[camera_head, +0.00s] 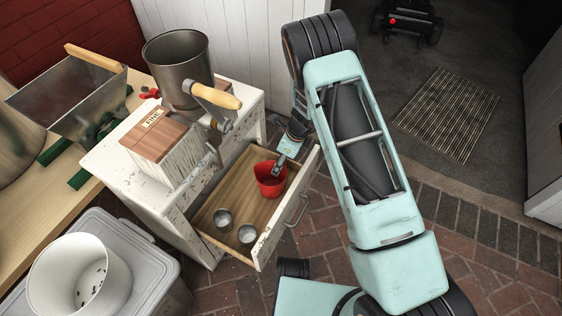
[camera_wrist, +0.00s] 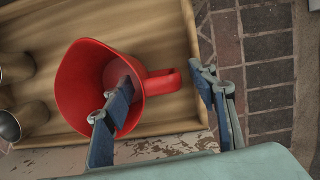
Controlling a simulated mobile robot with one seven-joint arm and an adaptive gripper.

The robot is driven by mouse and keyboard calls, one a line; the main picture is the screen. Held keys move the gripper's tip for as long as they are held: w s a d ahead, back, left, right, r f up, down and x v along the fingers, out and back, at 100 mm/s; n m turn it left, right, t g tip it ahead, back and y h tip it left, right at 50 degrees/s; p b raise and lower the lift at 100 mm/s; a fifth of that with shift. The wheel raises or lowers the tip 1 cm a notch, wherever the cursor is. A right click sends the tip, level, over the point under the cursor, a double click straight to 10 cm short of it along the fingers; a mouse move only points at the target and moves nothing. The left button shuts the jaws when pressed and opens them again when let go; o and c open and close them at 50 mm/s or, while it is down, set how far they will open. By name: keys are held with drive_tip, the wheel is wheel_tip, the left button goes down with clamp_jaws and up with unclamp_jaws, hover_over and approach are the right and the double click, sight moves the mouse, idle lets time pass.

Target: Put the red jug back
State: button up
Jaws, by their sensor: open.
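The red jug (camera_head: 268,187) stands in the open drawer (camera_head: 236,194), near its right front side. In the wrist view the jug (camera_wrist: 78,88) shows its open mouth, with its handle pointing right. My gripper (camera_wrist: 163,88) is open at the jug. One finger overlaps the jug's mouth and the other is to the right, just past the handle's end. The handle lies between the fingers. I cannot tell whether either finger touches the jug. In the head view my gripper (camera_head: 278,168) hides part of the jug's rim.
Two metal cups (camera_head: 222,218) (camera_head: 247,235) stand in the drawer left of the jug. A white bucket (camera_head: 60,290) stands on a grey bin at lower left.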

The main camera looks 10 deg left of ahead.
drive_tip(key=p+v, duration=0.3)
drive_tip(key=v, duration=0.8)
drive_tip(key=shift+r+p, duration=0.25)
drive_tip(key=shift+p, duration=0.15)
